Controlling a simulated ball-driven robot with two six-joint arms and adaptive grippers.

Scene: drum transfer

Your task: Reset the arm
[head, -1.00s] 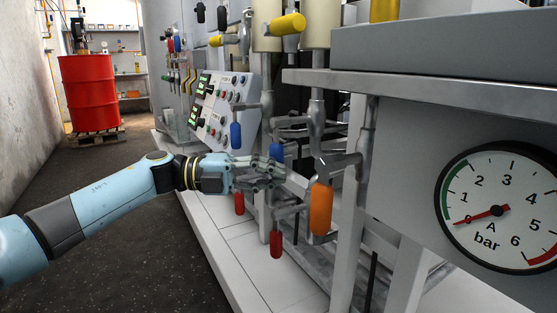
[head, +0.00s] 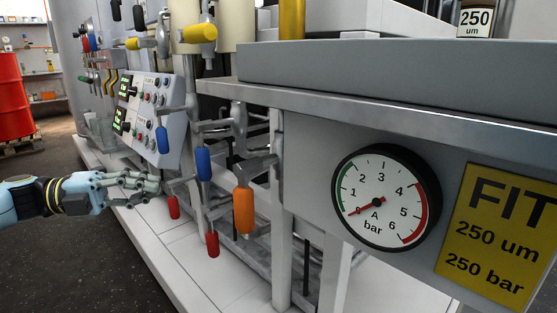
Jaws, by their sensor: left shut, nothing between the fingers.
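My left arm comes in from the left in the head view. Its gripper (head: 150,184) is shut and empty, with its fingers pointing right. It is just left of the blue-handled valve (head: 203,164) and above the red valve handle (head: 174,207). I cannot tell whether it touches any pipe or handle. My right gripper is out of view.
A control panel (head: 150,112) with buttons stands behind the gripper. An orange handle (head: 243,210) and a lower red handle (head: 212,244) hang to the right. A pressure gauge (head: 386,197) and yellow sign (head: 500,235) fill the right. A red drum (head: 12,98) stands far left.

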